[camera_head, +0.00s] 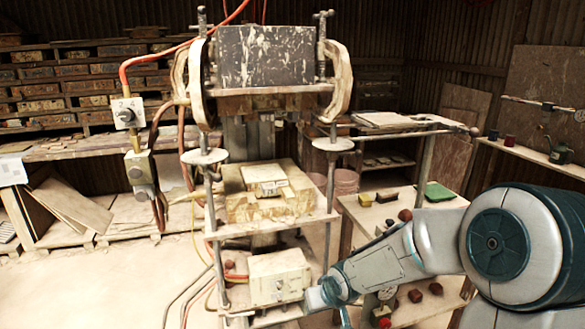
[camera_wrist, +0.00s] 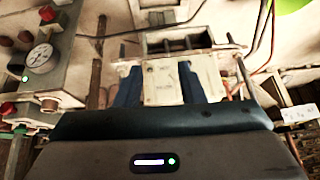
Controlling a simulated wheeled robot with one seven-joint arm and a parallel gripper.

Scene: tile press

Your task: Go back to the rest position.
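The tile press (camera_head: 262,190) stands in the middle of the head view, with a dark scuffed upper block (camera_head: 266,57) and a wooden mould (camera_head: 270,203) on its middle plate. A cream box (camera_head: 278,277) sits low on the press. My gripper (camera_head: 318,298) is low at the right side of this box, its fingers mostly hidden in the head view. In the wrist view, my gripper (camera_wrist: 160,70) has two blue fingers spread apart. A cream box face (camera_wrist: 163,82) shows between and beyond them and extends past the right finger. I see nothing clamped.
A side table (camera_head: 345,205) with small red and green items stands right of the press, close to my arm. Red and yellow hoses (camera_head: 215,275) run at the press's left. A gauge box with a red knob (camera_wrist: 40,60) is left in the wrist view. Open floor (camera_head: 110,285) lies left.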

